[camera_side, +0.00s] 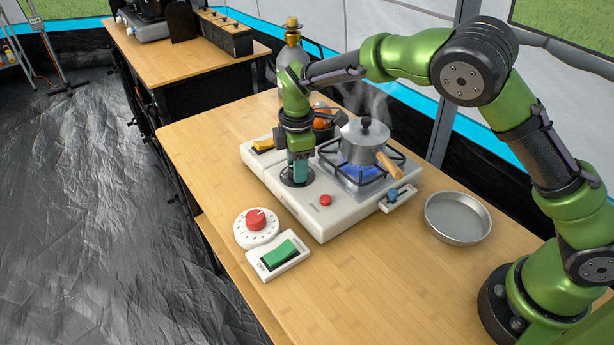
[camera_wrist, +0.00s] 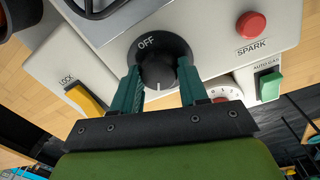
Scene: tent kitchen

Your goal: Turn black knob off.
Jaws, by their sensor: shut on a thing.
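The black knob (camera_wrist: 158,72) sits on the white top of the stove (camera_side: 322,221), with the word OFF printed on its dial and a white mark on the side toward my gripper. My gripper (camera_wrist: 160,88) points down over the knob, its two teal fingers on either side of it and shut on it. In the side view my gripper (camera_side: 299,172) hides most of the knob; the dark dial edge shows around the fingertips. A blue flame (camera_side: 362,172) burns under the steaming pot (camera_side: 364,141).
A red spark button (camera_side: 325,200) is close to the knob. A yellow lock switch (camera_wrist: 85,101) is on its other side. A red timer dial (camera_side: 256,219) and green switch (camera_side: 279,254) lie in front. A metal pan (camera_side: 458,217) stands at right. The pot's wooden handle (camera_side: 389,166) sticks out.

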